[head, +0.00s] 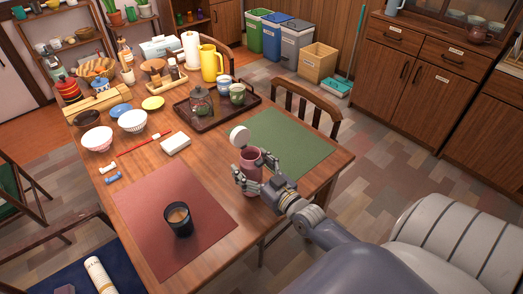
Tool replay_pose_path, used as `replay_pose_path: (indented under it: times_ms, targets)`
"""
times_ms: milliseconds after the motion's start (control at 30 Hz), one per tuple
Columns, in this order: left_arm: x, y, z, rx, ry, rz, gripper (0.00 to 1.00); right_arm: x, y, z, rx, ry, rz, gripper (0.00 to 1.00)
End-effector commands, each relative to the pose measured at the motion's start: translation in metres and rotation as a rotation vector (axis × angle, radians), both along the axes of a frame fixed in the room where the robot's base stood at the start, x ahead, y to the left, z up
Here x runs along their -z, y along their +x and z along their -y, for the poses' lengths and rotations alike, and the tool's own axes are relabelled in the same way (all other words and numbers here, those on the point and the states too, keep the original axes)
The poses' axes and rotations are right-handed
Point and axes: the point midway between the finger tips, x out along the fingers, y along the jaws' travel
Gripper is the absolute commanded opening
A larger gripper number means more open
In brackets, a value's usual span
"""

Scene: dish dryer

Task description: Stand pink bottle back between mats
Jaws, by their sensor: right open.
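The pink bottle (251,159) stands, seemingly upright, on the wooden table between the red mat (145,215) and the green mat (290,145). My right gripper (252,173) is open, with its fingers on both sides of the bottle. The fingers hide part of the bottle, and I cannot tell whether they touch it. My left gripper is not in view.
A dark cup (178,220) stands on the red mat. A pale round object (239,137) is just behind the bottle. A dark tray (181,115) with a glass teapot (200,103) and cups lies farther back. Chairs (306,100) flank the table.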

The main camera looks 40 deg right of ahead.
Motion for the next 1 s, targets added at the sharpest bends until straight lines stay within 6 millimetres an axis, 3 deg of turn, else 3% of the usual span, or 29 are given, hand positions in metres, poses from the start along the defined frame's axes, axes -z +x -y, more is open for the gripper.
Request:
replay_pose_path:
  times_ms: [600,800,1000]
  targets:
    - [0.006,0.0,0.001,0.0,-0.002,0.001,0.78,0.003,-0.101,0.004,0.0,0.0,-0.006,0.75]
    - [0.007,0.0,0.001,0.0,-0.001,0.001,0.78,0.001,-0.116,0.005,0.0,0.0,-0.003,0.75]
    - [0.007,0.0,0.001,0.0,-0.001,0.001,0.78,0.001,-0.118,0.005,0.0,0.0,-0.002,0.75]
